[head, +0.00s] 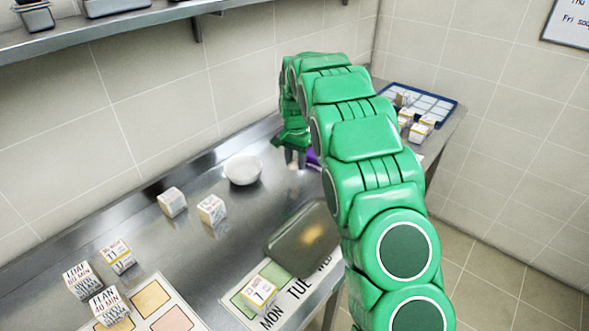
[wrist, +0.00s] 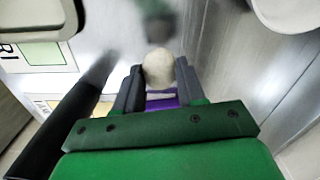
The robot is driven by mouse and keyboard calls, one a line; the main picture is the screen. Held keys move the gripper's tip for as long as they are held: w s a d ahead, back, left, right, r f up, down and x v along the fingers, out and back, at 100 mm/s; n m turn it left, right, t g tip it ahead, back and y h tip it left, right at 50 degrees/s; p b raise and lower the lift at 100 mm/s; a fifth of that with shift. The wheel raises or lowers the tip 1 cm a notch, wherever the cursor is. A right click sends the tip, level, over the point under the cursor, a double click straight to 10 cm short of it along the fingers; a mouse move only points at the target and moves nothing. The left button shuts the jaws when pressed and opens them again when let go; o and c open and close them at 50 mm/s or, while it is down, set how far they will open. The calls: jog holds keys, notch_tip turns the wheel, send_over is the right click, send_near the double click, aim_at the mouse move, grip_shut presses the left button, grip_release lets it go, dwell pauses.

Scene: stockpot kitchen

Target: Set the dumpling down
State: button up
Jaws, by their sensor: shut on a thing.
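The dumpling (wrist: 158,68) is a pale, rounded lump between my gripper's fingertips in the wrist view. My gripper (wrist: 158,80) is shut on it, one dark finger on each side. A steel surface lies beyond it; I cannot tell how high the dumpling is above it. In the head view my gripper (head: 295,157) points down over the back of the steel counter (head: 240,215), to the right of the white bowl (head: 242,169). The dumpling cannot be made out there. A purple patch (head: 313,155) shows beside the gripper, and purple (wrist: 162,102) also shows between the fingers.
Several white printed boxes (head: 172,202) stand at left and front. A blue-rimmed tray (head: 428,103) and more boxes (head: 418,131) are at far right. Bare steel surrounds the bowl.

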aim_at(294, 176)
jog(key=shift+w+a+f, duration=0.1)
jog(key=shift+w+f, duration=0.8)
jog(key=shift+f, duration=1.7)
jog(key=shift+f, duration=0.15)
jog(key=o, duration=1)
jog(key=shift+o, duration=0.2)
